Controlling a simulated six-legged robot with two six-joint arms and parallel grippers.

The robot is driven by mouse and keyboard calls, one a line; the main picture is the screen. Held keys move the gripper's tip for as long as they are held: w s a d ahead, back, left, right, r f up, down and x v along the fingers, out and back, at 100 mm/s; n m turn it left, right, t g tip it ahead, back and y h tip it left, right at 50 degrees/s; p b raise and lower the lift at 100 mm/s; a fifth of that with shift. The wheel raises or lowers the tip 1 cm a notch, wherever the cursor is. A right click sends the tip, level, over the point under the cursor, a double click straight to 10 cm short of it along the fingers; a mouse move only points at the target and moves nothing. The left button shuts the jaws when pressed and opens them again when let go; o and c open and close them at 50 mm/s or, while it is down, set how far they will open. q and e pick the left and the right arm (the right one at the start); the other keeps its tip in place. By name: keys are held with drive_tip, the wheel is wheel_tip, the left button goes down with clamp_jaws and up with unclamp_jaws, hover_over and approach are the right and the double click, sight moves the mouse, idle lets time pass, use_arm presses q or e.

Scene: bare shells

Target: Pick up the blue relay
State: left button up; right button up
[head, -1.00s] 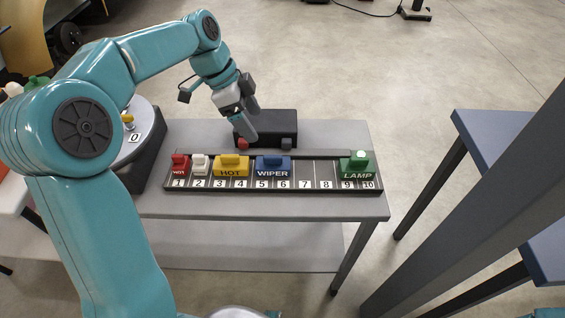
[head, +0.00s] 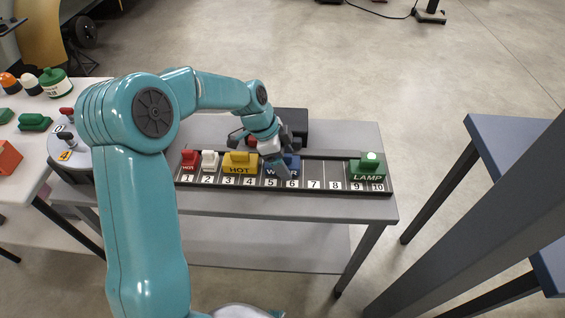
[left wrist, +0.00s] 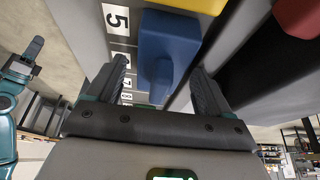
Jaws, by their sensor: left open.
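The blue relay, labelled WIPER (head: 294,161), sits in the rail over slots 5 and 6, partly hidden by my left gripper. My left gripper (head: 281,166) is right at it, pointing down, with its jaws open. In the left wrist view the blue relay (left wrist: 166,48) lies between and beyond my two open fingers (left wrist: 160,90), its raised handle toward me. I cannot tell whether a finger touches it. A teal arm with a dark end (left wrist: 22,66) at the left of the wrist view seems to be my right gripper; its jaws are unclear.
The yellow HOT relay (head: 240,162) is just left of the blue one. White (head: 209,160) and red (head: 189,160) relays stand farther left. Slots 7 and 8 are empty; the green LAMP relay (head: 367,167) is at right. A black box (head: 293,125) stands behind the rail.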

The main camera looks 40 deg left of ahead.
use_arm(q)
drive_tip(key=shift+d+f, duration=0.15)
drive_tip(key=shift+f, duration=0.05)
drive_tip(key=c, duration=1.1)
drive_tip(key=shift+r, duration=0.15)
